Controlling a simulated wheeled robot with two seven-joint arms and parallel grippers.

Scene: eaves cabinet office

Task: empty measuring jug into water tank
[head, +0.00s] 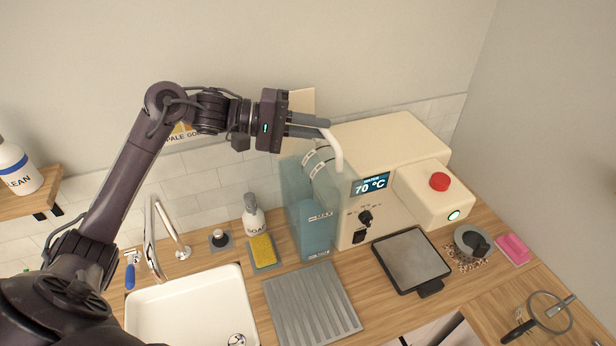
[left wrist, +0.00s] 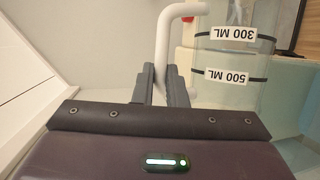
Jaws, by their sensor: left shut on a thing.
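My left gripper (head: 316,127) is shut on the white handle (head: 337,152) of the measuring jug (head: 318,172). The jug is clear with dark bands and looks tilted. It is held up over the blue see-through water tank (head: 316,236), which stands against the left side of the cream machine. In the left wrist view the handle (left wrist: 163,40) is between the fingers (left wrist: 164,82), and the jug (left wrist: 232,58) shows its 300 ML and 500 ML labels. Whether water is running out, and the jug's rim, I cannot tell. My right gripper is out of view.
The cream machine (head: 385,150) with a 70 °C display stands right of the tank. A soap bottle (head: 253,215) and yellow sponge (head: 263,250) are left of it. A white sink (head: 190,310), a grey ridged mat (head: 312,302) and a dark tray (head: 411,260) lie in front.

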